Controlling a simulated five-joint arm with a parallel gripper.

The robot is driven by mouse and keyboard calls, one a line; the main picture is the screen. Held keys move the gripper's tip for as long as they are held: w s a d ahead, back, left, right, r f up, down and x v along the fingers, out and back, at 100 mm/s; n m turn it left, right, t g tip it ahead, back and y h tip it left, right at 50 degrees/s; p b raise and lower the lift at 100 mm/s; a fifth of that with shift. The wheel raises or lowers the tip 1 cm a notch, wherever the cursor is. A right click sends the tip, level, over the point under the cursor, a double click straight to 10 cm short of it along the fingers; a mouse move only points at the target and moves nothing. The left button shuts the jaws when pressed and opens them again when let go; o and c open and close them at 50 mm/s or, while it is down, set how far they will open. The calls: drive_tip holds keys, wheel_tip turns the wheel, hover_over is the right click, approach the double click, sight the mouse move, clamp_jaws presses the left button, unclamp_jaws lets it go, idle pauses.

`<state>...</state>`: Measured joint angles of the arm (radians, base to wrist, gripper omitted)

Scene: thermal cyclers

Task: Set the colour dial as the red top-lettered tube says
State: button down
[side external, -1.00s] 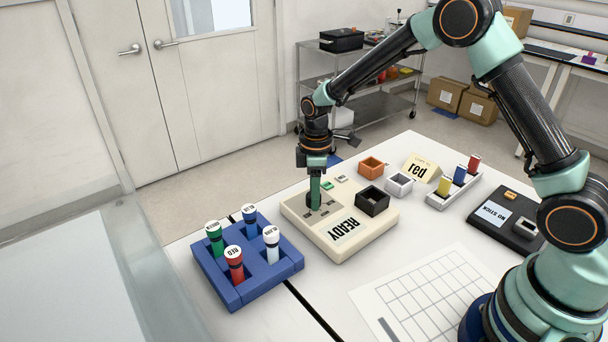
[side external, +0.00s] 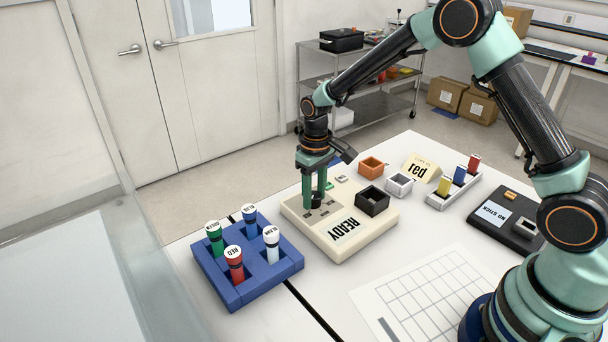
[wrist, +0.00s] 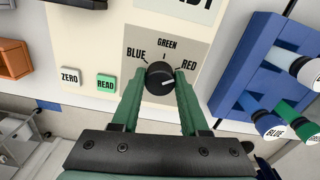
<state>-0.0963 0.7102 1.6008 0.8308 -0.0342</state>
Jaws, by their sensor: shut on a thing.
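The colour dial (wrist: 159,75) is a round black knob, ringed by the words BLUE, GREEN and RED. Its white mark points to the right, on the RED side and slightly below that word. My gripper (wrist: 160,80) is shut on the dial, one green finger on each side; it also shows in the side view (side external: 316,200). The red tube (side external: 234,264) stands upright in the blue rack (side external: 235,294), with a white cap that seems to read RED. Green (side external: 215,237), blue (side external: 250,218) and white (side external: 271,245) tubes stand with it.
The cream device (side external: 340,248) shows READY and has ZERO (wrist: 69,76) and READ (wrist: 106,84) buttons.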

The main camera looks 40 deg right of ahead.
sight(314, 195)
drive_tip(key=shift+r+m, duration=0.1)
drive_tip(key=shift+m, duration=0.3)
drive_tip(key=shift+c, duration=2.1)
unclamp_jaws()
wheel_tip(314, 195, up, 12)
